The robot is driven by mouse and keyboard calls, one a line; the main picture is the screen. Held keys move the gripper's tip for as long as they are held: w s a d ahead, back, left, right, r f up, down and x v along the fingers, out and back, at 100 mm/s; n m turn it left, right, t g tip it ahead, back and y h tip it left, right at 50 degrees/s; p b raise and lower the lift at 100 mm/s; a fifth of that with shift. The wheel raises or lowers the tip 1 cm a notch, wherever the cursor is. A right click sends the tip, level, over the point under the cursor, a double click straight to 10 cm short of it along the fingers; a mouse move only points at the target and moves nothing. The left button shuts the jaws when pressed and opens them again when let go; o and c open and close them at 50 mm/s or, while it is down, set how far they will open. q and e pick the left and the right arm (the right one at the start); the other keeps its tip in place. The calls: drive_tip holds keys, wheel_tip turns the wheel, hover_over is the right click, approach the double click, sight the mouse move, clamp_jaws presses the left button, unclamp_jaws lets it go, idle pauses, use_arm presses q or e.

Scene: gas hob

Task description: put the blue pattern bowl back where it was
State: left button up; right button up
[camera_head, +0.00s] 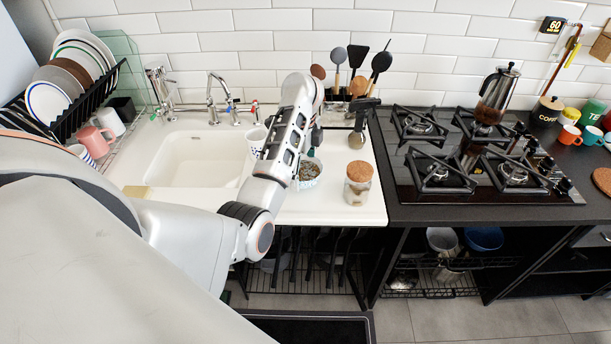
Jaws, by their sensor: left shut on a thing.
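The blue pattern bowl (308,175), pale with a blue pattern and something dark inside, is at the white counter right of the sink. My left arm reaches over the counter from the left. My left gripper (314,143) points down at the bowl's back rim and is shut on it. The wrist and forearm hide much of the gripper, so the exact hold is unclear. I cannot tell whether the bowl's base touches the counter. My right gripper is not in view.
Utensils (358,87) stand at the back. The sink (198,160) and dish rack (92,103) are left.

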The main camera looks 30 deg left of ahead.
use_arm(q)
drive_tip(key=shift+f, duration=0.25)
drive_tip(key=o, duration=1.6)
